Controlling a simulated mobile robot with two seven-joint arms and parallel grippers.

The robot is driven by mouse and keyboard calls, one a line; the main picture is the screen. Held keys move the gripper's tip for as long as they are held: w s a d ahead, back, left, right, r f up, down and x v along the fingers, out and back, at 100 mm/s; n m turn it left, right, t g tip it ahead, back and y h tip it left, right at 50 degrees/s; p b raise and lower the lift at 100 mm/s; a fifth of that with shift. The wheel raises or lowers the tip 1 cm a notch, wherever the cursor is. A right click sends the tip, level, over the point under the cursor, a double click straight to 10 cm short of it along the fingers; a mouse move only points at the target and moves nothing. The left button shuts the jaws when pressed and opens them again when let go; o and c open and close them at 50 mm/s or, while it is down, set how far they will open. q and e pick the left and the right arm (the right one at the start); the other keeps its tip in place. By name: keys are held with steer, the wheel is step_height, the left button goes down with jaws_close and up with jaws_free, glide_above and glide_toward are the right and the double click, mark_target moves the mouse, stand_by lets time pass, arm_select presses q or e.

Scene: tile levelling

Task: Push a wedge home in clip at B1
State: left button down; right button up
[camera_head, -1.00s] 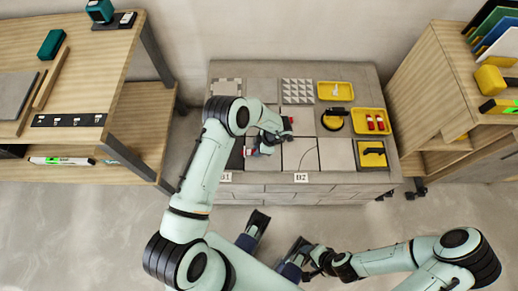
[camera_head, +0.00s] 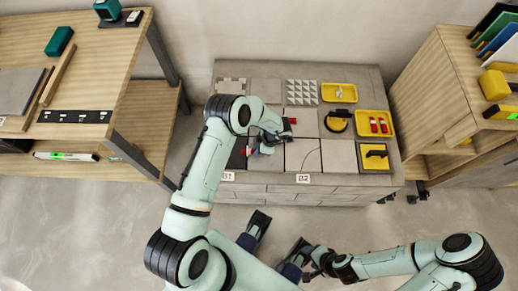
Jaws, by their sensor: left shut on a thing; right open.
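The tiled bench (camera_head: 330,192) stands in the middle, with grey tiles on top. The B1 label (camera_head: 228,176) is on its front edge, partly covered by my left arm; the B2 label (camera_head: 303,178) is to its right. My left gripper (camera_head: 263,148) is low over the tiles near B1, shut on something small. A small red piece (camera_head: 250,151), seemingly a wedge, shows at its fingertips. The clip there is hidden or too small to make out, so I cannot tell how deep the wedge sits. My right gripper (camera_head: 308,269) is open and empty, in front of the bench.
Another red piece (camera_head: 293,120) lies beside my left wrist. Yellow trays at the bench's right hold red wedges (camera_head: 379,125) and a black-handled tool (camera_head: 376,154). A wooden table (camera_head: 120,80) stands left, a wooden shelf (camera_head: 440,95) right. The floor in front is clear.

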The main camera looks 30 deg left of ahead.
arm_select(q)
steer(key=shift+s+a, duration=0.2)
steer(key=shift+a, duration=0.2)
arm_select(e)
steer(key=shift+r, duration=0.15)
stand_by(0.6)
arm_select(q)
steer(key=c, duration=0.9)
jaws_free()
steer(key=p+v, duration=0.2)
steer(key=v, duration=1.1)
steer(key=shift+r, duration=0.3)
arm_select(e)
steer(key=shift+s+r+g, duration=0.15)
steer(key=shift+s+r, duration=0.15)
steer(key=shift+s, duration=0.2)
steer(key=shift+s+r+g, duration=0.15)
steer(key=shift+s+r, duration=0.1)
steer(key=shift+s, duration=0.2)
